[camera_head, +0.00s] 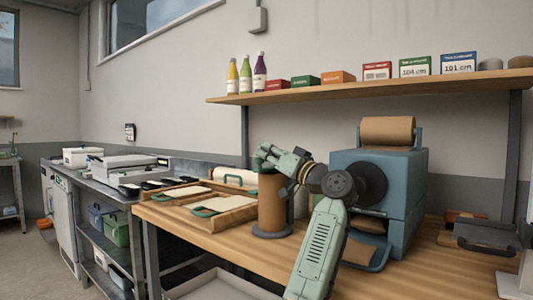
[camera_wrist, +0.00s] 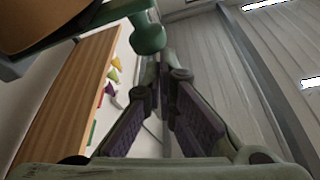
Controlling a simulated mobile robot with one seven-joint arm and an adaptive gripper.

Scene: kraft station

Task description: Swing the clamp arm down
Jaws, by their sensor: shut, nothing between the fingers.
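My gripper (camera_head: 263,151) is at the top of the upright brown roll (camera_head: 272,205) on the bench, pointing left. In the wrist view its fingers (camera_wrist: 161,62) come together with nothing between them. A green rounded knob on a short bar (camera_wrist: 149,36), which looks like part of the clamp arm, is just beyond the fingertips, slightly left. I cannot tell whether they touch. A brown disc-like surface with a dark rim (camera_wrist: 40,22) is at the upper left there. In the head view my gripper hides the top of the roll, so the clamp arm's angle is unclear.
The blue machine (camera_head: 405,200) with a kraft roll (camera_head: 388,131) stands right of my gripper. Wooden trays with green handles (camera_head: 208,212) lie left of the upright roll. A wall shelf (camera_head: 300,97) with bottles and boxes runs above. Bare bench (camera_head: 440,270) shows at front right.

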